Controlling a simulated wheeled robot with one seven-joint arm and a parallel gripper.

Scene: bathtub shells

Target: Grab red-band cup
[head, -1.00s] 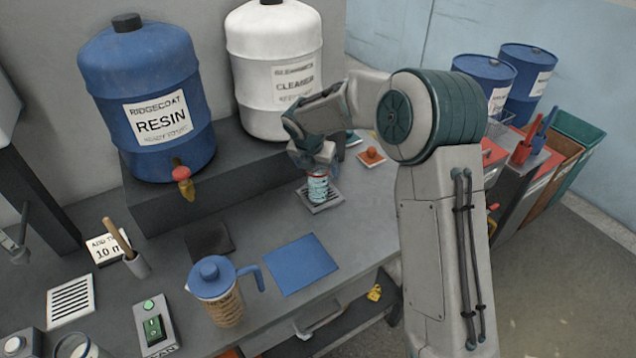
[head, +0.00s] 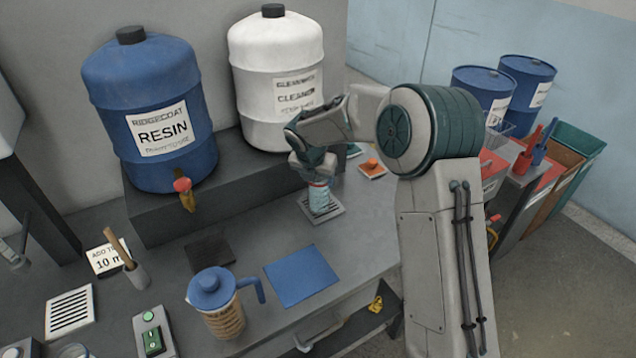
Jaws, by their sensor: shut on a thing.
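The red-band cup (head: 319,199) is a small, pale, bluish clear cup with a red band near its top. It is upright at the slotted grey plate (head: 333,210) on the bench, below the white cleaner drum. My gripper (head: 316,178) comes down from above and is shut on the cup's upper part. The fingers hide the cup's rim. I cannot tell whether the cup's base touches the plate.
The blue resin drum (head: 150,110) and white cleaner drum (head: 276,80) stand on a raised dark step (head: 165,218). A blue-lidded jug (head: 222,305) and a blue mat (head: 301,276) are nearer the front. An orange-knobbed item (head: 372,168) lies right of the cup.

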